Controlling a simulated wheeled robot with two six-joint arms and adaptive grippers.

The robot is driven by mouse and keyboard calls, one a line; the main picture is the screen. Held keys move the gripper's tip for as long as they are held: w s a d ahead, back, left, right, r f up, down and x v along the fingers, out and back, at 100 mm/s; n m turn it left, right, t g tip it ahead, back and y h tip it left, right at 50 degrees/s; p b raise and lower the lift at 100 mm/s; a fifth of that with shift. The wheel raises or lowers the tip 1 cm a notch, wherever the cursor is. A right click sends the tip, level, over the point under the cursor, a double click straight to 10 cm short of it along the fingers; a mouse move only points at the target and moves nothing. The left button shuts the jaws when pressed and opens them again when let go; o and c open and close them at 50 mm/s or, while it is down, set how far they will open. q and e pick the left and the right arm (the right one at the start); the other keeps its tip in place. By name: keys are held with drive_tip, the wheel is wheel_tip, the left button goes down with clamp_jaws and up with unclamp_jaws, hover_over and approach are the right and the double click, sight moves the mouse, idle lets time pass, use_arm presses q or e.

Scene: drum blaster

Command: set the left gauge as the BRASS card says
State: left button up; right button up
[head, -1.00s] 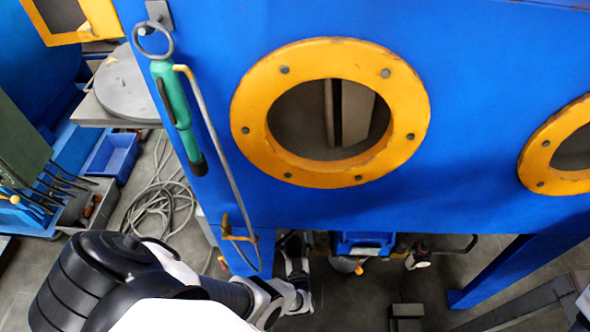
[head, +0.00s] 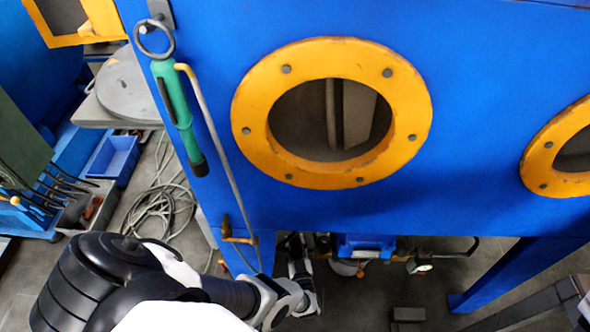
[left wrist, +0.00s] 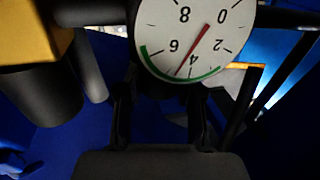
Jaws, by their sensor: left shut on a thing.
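In the left wrist view a round white gauge (left wrist: 200,35) fills the top middle, seen upside down. Its red needle points between 4 and 6, near 5. A green band runs along part of its rim. My left gripper (left wrist: 160,95) has its dark fingers just under the dial in that view. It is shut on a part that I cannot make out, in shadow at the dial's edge. In the head view my left arm reaches low under the blue cabinet, and its fingertips are hard to tell. A small dial (head: 424,267) shows further right. I see no readable BRASS card.
The blue cabinet (head: 480,110) with yellow-ringed ports (head: 417,120) stands above the arm. A green-handled tool (head: 175,100) and a bent rod (head: 220,150) hang at its left edge. Cabinet legs (head: 510,275) flank the low space. Hose coils (head: 165,210) lie on the floor.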

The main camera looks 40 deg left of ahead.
use_arm(q)
drive_tip(key=n+g+y+b, duration=0.2)
drive_tip(key=n+g+b, duration=0.1)
drive_tip(key=n+g+y+b, duration=0.1)
drive_tip(key=g+b, duration=0.1)
drive_tip(key=shift+w+a+f+y, duration=0.1)
drive_tip(key=shift+w+f+y, duration=0.1)
drive_tip(key=shift+f+y, duration=0.1)
drive_tip(key=n+g+y+b, duration=0.1)
drive_tip(key=n+g+b, duration=0.1)
drive_tip(key=shift+r+g, duration=0.15)
drive_tip(key=shift+g, duration=0.25)
drive_tip(key=shift+s+r+n+g+b, duration=0.15)
drive_tip(key=shift+n+g+b, duration=0.2)
drive_tip(key=shift+g, duration=0.25)
drive_tip(key=o, duration=1.2)
